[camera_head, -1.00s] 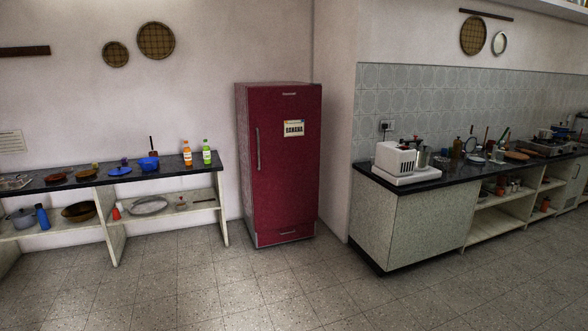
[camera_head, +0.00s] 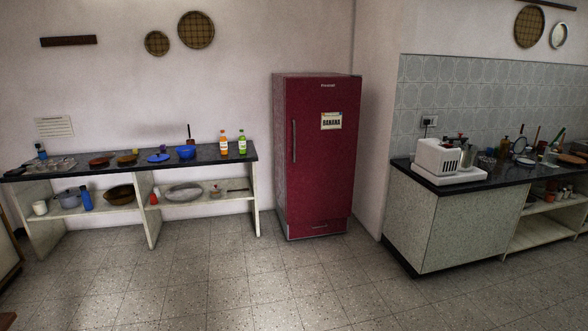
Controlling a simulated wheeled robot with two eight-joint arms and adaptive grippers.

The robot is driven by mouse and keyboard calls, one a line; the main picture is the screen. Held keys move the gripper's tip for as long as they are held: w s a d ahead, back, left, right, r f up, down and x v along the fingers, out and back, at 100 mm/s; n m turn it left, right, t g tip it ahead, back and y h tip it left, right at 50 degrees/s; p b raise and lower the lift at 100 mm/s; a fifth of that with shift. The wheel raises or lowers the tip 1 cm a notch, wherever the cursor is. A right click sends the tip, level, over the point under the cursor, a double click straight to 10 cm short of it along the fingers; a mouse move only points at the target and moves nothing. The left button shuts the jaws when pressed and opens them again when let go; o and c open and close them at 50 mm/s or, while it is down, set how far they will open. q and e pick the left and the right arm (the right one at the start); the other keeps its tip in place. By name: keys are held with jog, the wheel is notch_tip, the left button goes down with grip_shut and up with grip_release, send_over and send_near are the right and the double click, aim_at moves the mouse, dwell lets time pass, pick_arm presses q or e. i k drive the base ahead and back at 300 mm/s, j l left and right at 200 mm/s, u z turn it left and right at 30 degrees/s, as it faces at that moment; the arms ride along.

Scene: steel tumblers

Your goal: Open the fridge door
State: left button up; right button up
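The red fridge (camera_head: 325,180) stands upright against the back wall, a little right of the middle of the view. Its door (camera_head: 322,165) is shut. Neither of my grippers shows in the view. The fridge is some distance away across the floor.
A low shelf counter (camera_head: 130,168) with bottles, pans and bowls stands left of the fridge. A tiled-wall counter (camera_head: 455,230) with a white appliance (camera_head: 437,156) stands to the right. The tiled floor (camera_head: 270,285) between me and the fridge is clear.

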aim_at(322, 114)
jog(key=i, duration=2.15)
